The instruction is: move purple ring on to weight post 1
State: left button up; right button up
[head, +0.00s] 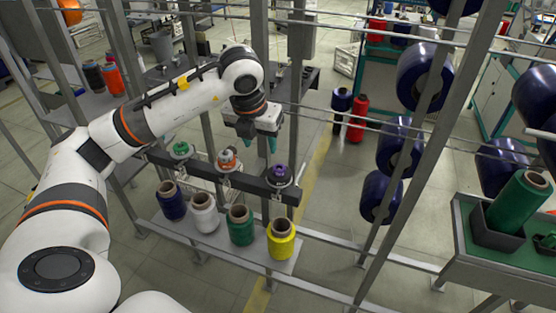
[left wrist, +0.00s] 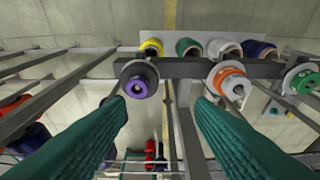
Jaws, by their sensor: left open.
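The purple ring (head: 280,172) sits around a post on a disc at the right end of the dark bar (head: 240,184) in the head view. An orange ring (head: 228,162) and a green ring (head: 181,150) sit farther along the bar. I cannot tell which post is weight post 1. My right gripper is out of view.
Blue, white, green and yellow thread spools (head: 281,238) stand on a low shelf in front of the bar. Metal uprights and rails (head: 392,153) surround the bar.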

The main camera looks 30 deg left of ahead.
aim_at(279, 169)
pick_arm(q)
jog(key=d+f+b, duration=0.1)
jog(key=f, duration=0.1)
jog(key=w+d+f+b, duration=0.1)
jog(key=f, duration=0.1)
jog(key=w+f+b, duration=0.1)
jog(key=f, duration=0.1)
jog(key=shift+w+d+f, duration=0.1)
jog(key=shift+w+d, duration=0.15)
jog(key=shift+d, duration=0.15)
jog(key=shift+b+x, duration=1.15)
jog(key=shift+x, duration=0.15)
jog(key=shift+w, duration=0.1)
jog(key=shift+c, duration=0.3)
grip_shut()
jog(key=shift+r+p, duration=0.8)
jog(key=shift+r, duration=0.5)
